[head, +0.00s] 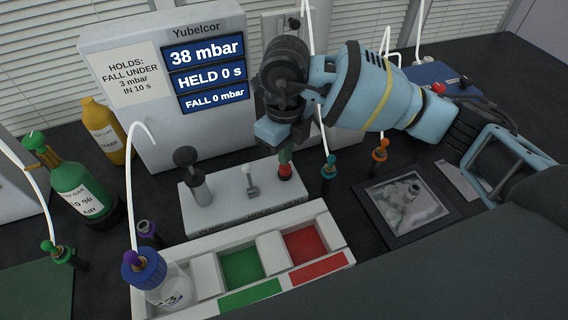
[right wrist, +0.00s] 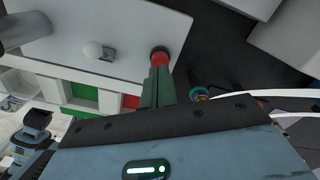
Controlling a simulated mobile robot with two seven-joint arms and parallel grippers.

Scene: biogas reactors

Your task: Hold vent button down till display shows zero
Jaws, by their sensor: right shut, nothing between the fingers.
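The red vent button (head: 285,174) sits at the right end of a light grey control block (head: 225,200). In the right wrist view the button (right wrist: 160,53) shows just beyond my fingertips. My right gripper (head: 285,160) is shut and empty, pointing down over the button; its green fingers also show in the right wrist view (right wrist: 159,78). I cannot tell whether the tips touch the button. The display (head: 206,73) reads 38 mbar, HELD 0 s and FALL 0 mbar. My left gripper is not seen in the head view.
A black-knobbed plunger (head: 195,175) and a white-tipped lever (head: 250,180) stand left of the button. Teal (head: 329,168) and orange (head: 380,150) tube fittings stand to its right. A tray (head: 195,247) with green and red sections and a blue-capped bottle (head: 168,283) are in front.

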